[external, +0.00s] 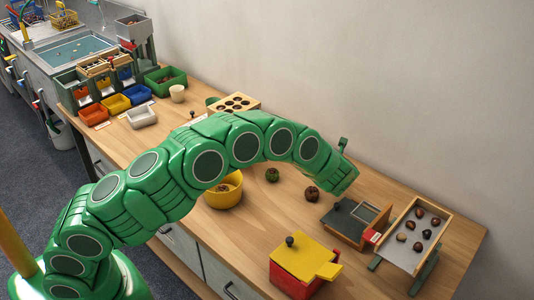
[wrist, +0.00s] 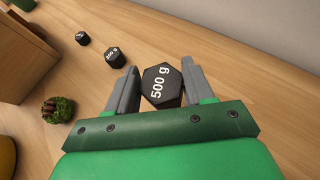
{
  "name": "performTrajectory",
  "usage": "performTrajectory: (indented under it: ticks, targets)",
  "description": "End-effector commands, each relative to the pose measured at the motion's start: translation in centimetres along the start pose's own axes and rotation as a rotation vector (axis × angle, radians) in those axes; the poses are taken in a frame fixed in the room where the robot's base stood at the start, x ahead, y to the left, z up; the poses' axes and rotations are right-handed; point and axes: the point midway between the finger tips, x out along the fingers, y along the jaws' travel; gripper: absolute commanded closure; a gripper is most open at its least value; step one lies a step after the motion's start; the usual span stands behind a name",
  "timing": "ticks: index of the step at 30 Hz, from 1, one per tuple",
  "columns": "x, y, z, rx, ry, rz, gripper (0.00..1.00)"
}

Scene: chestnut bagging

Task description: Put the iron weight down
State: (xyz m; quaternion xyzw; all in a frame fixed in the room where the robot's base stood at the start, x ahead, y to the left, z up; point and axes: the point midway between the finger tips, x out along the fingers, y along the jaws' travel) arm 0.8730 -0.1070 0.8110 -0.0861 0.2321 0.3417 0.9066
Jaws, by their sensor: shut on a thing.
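The iron weight (wrist: 161,88), a dark hexagonal piece marked "500 g", sits between the two grey fingers of my gripper (wrist: 160,69) in the wrist view. The gripper is shut on it. I cannot tell whether its underside touches the wooden table (wrist: 235,90). Two smaller dark weights, a middle one (wrist: 115,58) and a smallest one (wrist: 82,38), stand apart on the table to the upper left. In the external view my arm reaches over the table and hides the held weight.
A green spiny burr (wrist: 58,110) lies left of the gripper in the wrist view, near a wooden box (wrist: 30,55). The external view shows a yellow bowl (external: 224,196), a red box with yellow lid (external: 296,268) and a chestnut tray (external: 401,261). Bare table lies right of the weight.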

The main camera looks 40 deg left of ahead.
Motion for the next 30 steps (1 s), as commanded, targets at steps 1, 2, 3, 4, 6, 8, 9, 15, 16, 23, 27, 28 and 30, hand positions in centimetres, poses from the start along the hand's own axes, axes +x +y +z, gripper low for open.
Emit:
performTrajectory:
  ticks: [1, 2, 3, 4, 6, 8, 9, 15, 16, 23, 27, 28, 30]
  targets:
    - [0.3, -0.2, -0.1, -0.001, -0.002, 0.0, 1.0]
    - [0.5, -0.3, -0.1, -0.001, -0.002, 0.0, 1.0]
    - [0.6, -0.5, -0.2, -0.002, -0.002, -0.001, 1.0]
    - [0.7, -0.6, -0.3, -0.002, -0.002, -0.001, 1.0]
    - [0.9, -0.7, -0.4, -0.001, -0.002, -0.002, 1.0]
    - [1.0, -0.8, -0.5, -0.001, -0.002, -0.001, 1.0]
    - [1.1, -0.8, -0.5, -0.001, -0.002, -0.001, 1.0]
    - [1.5, -1.0, -0.8, -0.001, -0.002, 0.0, 1.0]
    - [1.6, -1.1, -0.9, -0.001, -0.002, 0.0, 1.0]
    - [2.9, -1.2, -2.9, 0.0, -0.001, 0.0, 1.0]
    - [3.3, -1.2, -3.7, 0.0, -0.001, 0.0, 1.0]
    - [3.3, -1.2, -3.7, 0.0, -0.001, 0.0, 1.0]
    - [3.3, -1.2, -3.7, -0.001, -0.001, 0.0, 1.0]
